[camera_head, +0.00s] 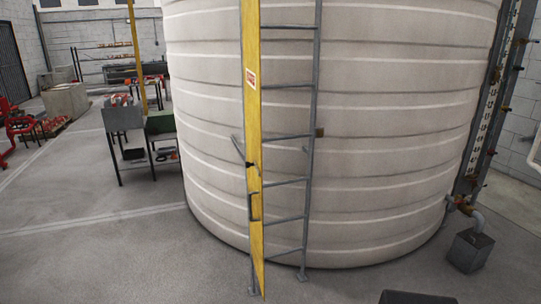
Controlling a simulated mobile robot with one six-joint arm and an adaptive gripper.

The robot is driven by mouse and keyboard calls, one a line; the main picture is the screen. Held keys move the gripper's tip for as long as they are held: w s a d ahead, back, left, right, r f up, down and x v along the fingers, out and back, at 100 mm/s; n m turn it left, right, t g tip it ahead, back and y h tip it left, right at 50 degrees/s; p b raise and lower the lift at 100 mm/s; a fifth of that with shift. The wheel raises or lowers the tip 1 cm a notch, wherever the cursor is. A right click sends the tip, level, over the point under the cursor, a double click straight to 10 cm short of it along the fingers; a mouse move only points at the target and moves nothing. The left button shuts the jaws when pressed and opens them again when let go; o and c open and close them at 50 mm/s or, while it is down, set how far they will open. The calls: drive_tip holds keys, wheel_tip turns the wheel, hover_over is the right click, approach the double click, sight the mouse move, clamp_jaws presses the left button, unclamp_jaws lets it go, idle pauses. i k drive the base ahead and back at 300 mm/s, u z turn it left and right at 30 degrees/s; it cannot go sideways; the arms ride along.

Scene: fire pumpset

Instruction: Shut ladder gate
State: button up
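The ladder gate (253,120) is a tall, narrow yellow panel at the ladder's left rail. I see it at a steep angle, swung out from the ladder, with the rungs uncovered to its right. A small red and white sign is on its upper part. A dark latch and a grey lever (238,148) show at its middle, with a grey handle (250,207) below. The grey ladder (310,150) stands upright in front of a large pale ribbed tank (390,130). My gripper is not in view.
Grey concrete floor (110,245) is clear to the left of the ladder. Dark work tables (130,122) stand further back left. A grey box with a pipe (471,250) stands at right. A dark object (415,298) shows at the bottom edge; I cannot tell what it is.

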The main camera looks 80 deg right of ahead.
sight(251, 9)
drive_tip(key=z, duration=0.05)
drive_tip(key=k, duration=0.15)
drive_tip(key=z, duration=2.3)
drive_tip(key=i, duration=0.55)
drive_tip(key=z, duration=0.1)
drive_tip(key=k, duration=0.3)
drive_tip(key=z, duration=0.05)
